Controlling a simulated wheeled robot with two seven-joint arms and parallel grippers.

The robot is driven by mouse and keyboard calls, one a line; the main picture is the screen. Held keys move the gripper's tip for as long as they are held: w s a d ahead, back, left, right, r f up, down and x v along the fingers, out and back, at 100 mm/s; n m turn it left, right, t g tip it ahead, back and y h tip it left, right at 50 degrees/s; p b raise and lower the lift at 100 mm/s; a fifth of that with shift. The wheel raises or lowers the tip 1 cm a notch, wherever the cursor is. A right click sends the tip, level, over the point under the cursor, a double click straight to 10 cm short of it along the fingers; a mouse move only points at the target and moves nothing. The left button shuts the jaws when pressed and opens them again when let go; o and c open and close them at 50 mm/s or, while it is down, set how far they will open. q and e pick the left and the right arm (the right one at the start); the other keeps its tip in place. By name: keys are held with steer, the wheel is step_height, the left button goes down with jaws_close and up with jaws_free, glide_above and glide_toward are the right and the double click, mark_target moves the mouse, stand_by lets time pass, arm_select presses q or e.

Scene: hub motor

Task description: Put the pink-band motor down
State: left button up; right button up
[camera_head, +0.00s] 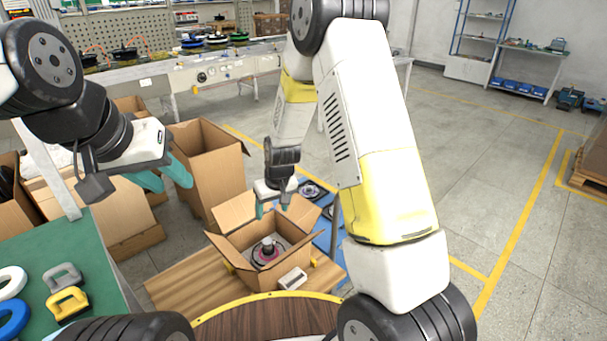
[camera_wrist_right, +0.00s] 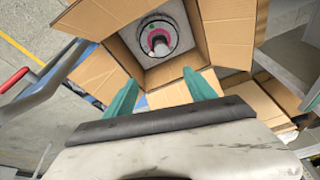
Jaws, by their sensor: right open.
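The pink-band motor (camera_head: 267,251) stands inside an open cardboard box (camera_head: 240,263), its shaft pointing up. It also shows in the right wrist view (camera_wrist_right: 157,37), resting on a pale bottom within the box walls. My right gripper (camera_head: 273,208) is above the far side of the box with its teal fingers apart and nothing between them. In the right wrist view the fingers (camera_wrist_right: 160,92) are spread, clear of the motor. My left gripper (camera_head: 167,180) is at the left, over the gap beside the green table, with its teal fingers apart and empty.
The box sits on a wooden surface (camera_head: 180,290) with a small white-topped item (camera_head: 293,278) beside it. Taller cardboard boxes (camera_head: 207,165) stand behind. The green table (camera_head: 100,275) at left holds rings and yellow and grey parts. Open floor lies to the right.

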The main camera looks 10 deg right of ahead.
steer(key=s+d+r+m+t, duration=0.1)
steer(key=s+d+r, duration=0.25)
steer(key=r, duration=0.65)
steer(key=s+d+r+m+t, duration=0.1)
steer(key=s+d+r, duration=0.3)
steer(key=r, duration=0.7)
steer(key=s+d+r, duration=0.2)
steer(key=s+r, duration=0.2)
steer(key=s, duration=0.4)
steer(key=s+d+r+m+t, duration=0.1)
steer(key=s+d+r, duration=0.1)
steer(key=s+r, duration=0.3)
steer(key=s, duration=0.4)
steer(key=shift+s+y, duration=0.25)
steer(key=shift+y, duration=0.05)
steer(key=shift+d, duration=0.1)
